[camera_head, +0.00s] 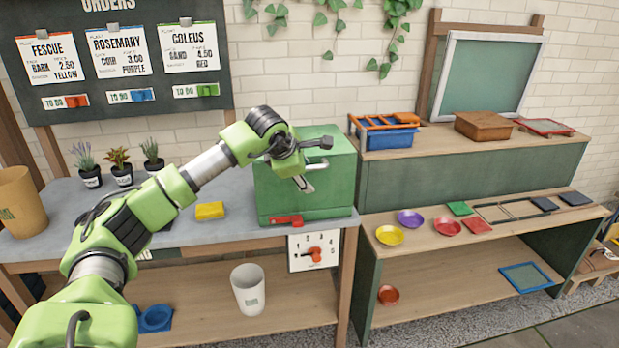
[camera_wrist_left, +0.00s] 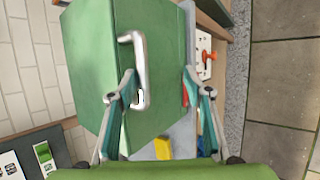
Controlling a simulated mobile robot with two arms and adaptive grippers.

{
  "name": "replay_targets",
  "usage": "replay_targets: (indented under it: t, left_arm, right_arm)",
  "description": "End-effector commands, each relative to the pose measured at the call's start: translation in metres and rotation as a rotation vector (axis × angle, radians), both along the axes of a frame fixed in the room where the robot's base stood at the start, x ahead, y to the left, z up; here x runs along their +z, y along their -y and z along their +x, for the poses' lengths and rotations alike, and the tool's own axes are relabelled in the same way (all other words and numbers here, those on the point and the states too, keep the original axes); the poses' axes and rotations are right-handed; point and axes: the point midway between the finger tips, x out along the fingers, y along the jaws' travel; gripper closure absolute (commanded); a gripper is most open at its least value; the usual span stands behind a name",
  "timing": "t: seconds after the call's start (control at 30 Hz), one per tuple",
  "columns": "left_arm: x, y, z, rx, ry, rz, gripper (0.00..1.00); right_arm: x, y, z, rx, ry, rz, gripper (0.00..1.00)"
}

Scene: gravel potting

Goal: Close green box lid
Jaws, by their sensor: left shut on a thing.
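The green box (camera_head: 330,190) stands at the right end of the grey-topped bench. One fingertip is beside the handle, the other near the red part (camera_head: 285,221) at the box's lower front. I cannot tell whether the lid is fully closed. My right gripper is out of view.
A yellow block (camera_head: 210,210) lies left of the box, and small potted plants (camera_head: 122,174) stand behind my arm. The wooden shelf unit (camera_head: 440,172) stands close on the right.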

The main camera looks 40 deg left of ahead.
Motion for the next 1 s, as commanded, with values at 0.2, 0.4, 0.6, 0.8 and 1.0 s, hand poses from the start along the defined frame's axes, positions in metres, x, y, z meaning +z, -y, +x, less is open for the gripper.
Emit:
replay_targets:
  t: [0.2,0.4,0.6,0.8,1.0]
  left_arm:
    - [0.037,0.012,-0.033,-0.006,-0.002,-0.006,0.71]
    - [0.058,0.015,-0.049,-0.004,0.006,-0.004,0.71]
    - [0.064,0.015,-0.053,-0.003,0.009,-0.006,0.71]
    - [0.065,0.015,-0.053,-0.002,0.01,-0.004,0.71]
    - [0.065,0.015,-0.052,-0.002,0.01,-0.004,0.71]
  right_arm:
    - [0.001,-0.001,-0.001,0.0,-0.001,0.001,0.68]
    - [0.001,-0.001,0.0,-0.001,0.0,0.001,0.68]
    - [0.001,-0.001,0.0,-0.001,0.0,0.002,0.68]
    - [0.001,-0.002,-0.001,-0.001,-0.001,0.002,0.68]
    - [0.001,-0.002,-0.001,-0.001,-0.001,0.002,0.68]
